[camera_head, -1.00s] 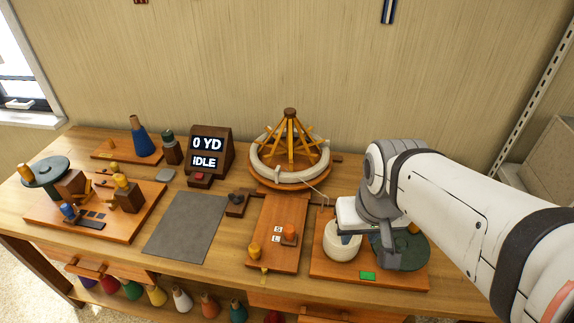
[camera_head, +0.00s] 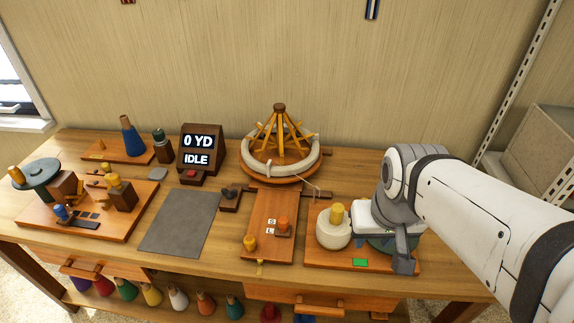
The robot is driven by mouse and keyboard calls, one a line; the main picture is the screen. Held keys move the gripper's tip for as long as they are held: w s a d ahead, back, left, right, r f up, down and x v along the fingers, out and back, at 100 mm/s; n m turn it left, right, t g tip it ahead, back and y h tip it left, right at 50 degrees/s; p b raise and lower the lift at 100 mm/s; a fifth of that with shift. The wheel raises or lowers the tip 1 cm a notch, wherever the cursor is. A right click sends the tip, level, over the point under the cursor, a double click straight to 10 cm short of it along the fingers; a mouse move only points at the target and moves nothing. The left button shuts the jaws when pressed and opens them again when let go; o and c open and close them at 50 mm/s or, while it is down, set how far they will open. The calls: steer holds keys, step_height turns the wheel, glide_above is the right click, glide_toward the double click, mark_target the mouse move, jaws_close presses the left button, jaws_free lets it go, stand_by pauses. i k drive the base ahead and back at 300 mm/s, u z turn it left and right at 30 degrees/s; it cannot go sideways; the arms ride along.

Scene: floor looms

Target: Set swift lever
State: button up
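The swift (camera_head: 252,166), a wooden umbrella frame with a pale yarn ring, stands on a round base at the back middle. An orange board (camera_head: 262,205) runs forward from it, with S and L labels (camera_head: 271,225). An orange knob (camera_head: 283,223) on a brown block sits beside the labels, nearer the S; it may be the lever. A yellow peg (camera_head: 250,242) stands at the board's front left. My gripper (camera_head: 403,260) is to the right of these, over the right board and apart from the knob. Its fingers overlap in view, so their opening is unclear.
A white yarn ball (camera_head: 333,234) with a yellow top (camera_head: 337,212) stands between the knob and my gripper. A dark green disc (camera_head: 378,244) is partly hidden under my gripper. A display (camera_head: 204,150) reads 0 YD, IDLE. The grey mat (camera_head: 180,222) is clear.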

mark_target(282, 228)
steer(key=k, duration=1)
steer(key=u, duration=0.35)
steer(key=i, duration=1)
steer(key=u, duration=0.05)
